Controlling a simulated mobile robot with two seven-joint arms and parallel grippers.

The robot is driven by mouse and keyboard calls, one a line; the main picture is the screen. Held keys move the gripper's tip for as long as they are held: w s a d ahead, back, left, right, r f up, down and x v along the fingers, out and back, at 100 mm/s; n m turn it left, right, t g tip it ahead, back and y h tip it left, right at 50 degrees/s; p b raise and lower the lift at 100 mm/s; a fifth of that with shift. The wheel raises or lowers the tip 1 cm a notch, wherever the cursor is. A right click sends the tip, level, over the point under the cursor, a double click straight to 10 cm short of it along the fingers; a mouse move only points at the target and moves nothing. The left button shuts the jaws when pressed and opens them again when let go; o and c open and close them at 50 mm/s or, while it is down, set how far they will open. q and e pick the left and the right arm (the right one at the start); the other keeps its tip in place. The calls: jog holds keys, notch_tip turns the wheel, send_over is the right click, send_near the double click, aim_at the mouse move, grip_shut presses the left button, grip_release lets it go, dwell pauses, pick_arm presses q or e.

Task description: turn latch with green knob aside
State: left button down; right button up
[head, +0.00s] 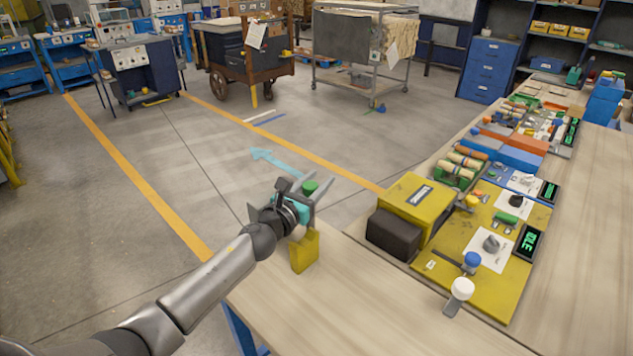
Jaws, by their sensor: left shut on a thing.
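My left gripper (312,187) is at the left edge of the workbench, beside the yellow box. Its fingers are closed around the green knob (310,187), whose top shows between them. A yellow block (304,252) stands below the gripper at the bench edge. The latch arm under the knob is mostly hidden by my gripper, so its angle cannot be told. My right gripper is not in view.
A yellow box (418,203) with a dark block (393,234) stands to the right. A yellow panel (455,275) carries a blue knob (472,260), a white knob (462,289) and a grey knob (491,243). The front bench top (370,310) is clear.

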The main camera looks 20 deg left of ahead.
pick_arm(q)
jog(key=shift+c, duration=2.1)
grip_release()
jog(key=s+a, duration=0.1)
jog(key=s, duration=1.4)
jog(key=shift+a, duration=0.35)
